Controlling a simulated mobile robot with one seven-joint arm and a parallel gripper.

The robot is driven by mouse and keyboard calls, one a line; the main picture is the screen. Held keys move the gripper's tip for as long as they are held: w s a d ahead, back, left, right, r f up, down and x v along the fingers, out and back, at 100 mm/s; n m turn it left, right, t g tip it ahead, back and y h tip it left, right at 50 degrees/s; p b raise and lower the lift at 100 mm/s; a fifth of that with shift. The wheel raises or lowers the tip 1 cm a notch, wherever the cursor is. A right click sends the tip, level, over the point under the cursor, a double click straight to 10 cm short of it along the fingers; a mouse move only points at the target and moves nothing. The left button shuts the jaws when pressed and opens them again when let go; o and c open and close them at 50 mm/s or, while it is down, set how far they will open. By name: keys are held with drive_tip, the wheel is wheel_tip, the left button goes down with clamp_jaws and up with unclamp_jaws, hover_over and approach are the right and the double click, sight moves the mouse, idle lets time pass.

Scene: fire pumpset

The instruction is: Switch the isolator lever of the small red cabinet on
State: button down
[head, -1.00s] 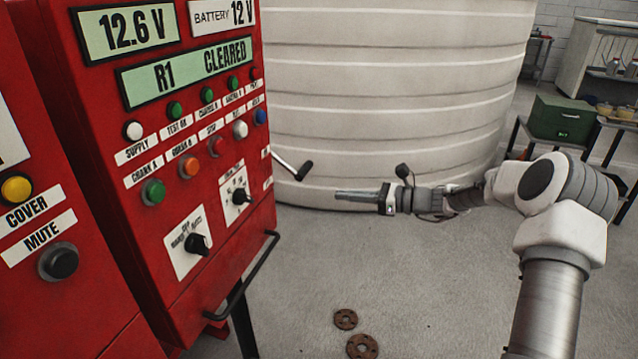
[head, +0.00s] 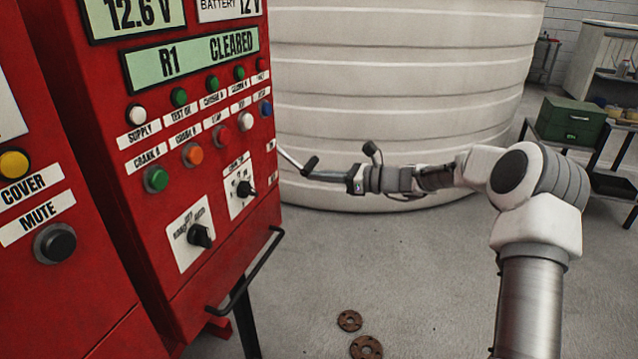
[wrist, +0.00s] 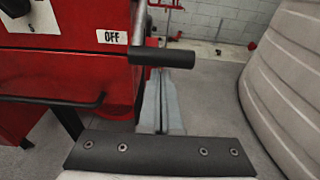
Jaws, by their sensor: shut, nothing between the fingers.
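The small red cabinet (head: 170,280) stands at the left in the head view. Its isolator lever sticks out from the right side, with a grey rod and a black grip (head: 311,165). In the wrist view the black grip (wrist: 165,57) lies level, beside a white OFF label (wrist: 112,37) on the red cabinet (wrist: 60,62). My gripper (head: 312,175) is shut and empty, its tips at the grip in the head view. In the wrist view the fingers (wrist: 165,75) reach up to just below the grip; I cannot tell whether they touch it.
A black handrail (head: 255,280) runs along the cabinet's lower front. A large ribbed white tank (head: 400,90) stands behind my arm. Two rusty flanges (head: 350,320) lie on the floor. A green box (head: 572,122) sits on a bench at the right.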

drive_tip(key=shift+r, duration=0.2)
drive_tip(key=shift+s+d+r+h+p, duration=0.15)
drive_tip(key=shift+d+r+h+p, duration=0.2)
drive_tip(key=shift+p, duration=0.75)
